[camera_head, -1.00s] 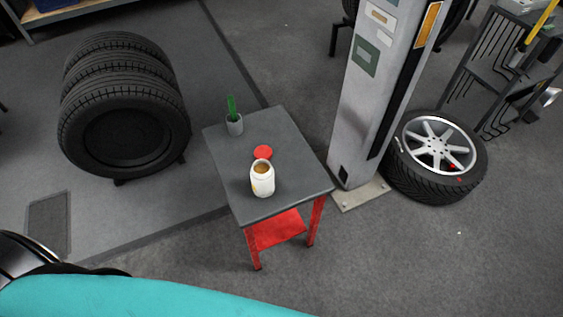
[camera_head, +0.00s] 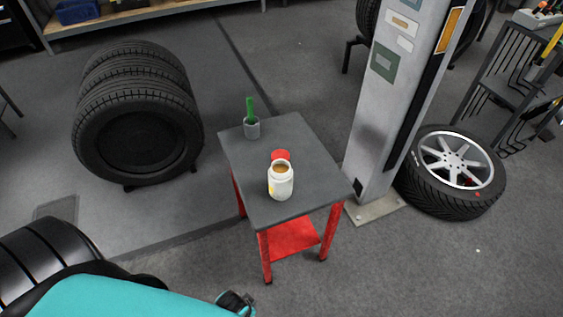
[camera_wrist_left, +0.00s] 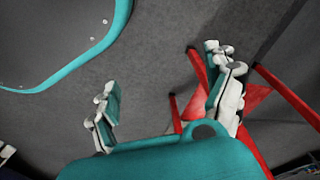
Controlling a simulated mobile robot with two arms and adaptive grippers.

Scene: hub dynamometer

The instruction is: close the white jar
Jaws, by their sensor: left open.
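The white jar (camera_head: 281,183) stands upright and open on the small grey-topped table (camera_head: 250,165), with brown content showing in its mouth. A red lid (camera_head: 281,155) lies on the tabletop just behind the jar, partly hidden by it. My left gripper (camera_wrist_left: 166,98) is open and empty in the left wrist view, its two fingers spread wide above the floor near the table's red legs (camera_wrist_left: 283,92). The jar and lid do not show in that view. My right gripper is not in view.
A grey cup with a green object (camera_head: 251,124) stands at the table's back left corner. A grey post (camera_head: 395,110) rises right of the table, with a wheel (camera_head: 452,170) beside it. Stacked tires (camera_head: 138,115) stand to the left. The tabletop's front and right are clear.

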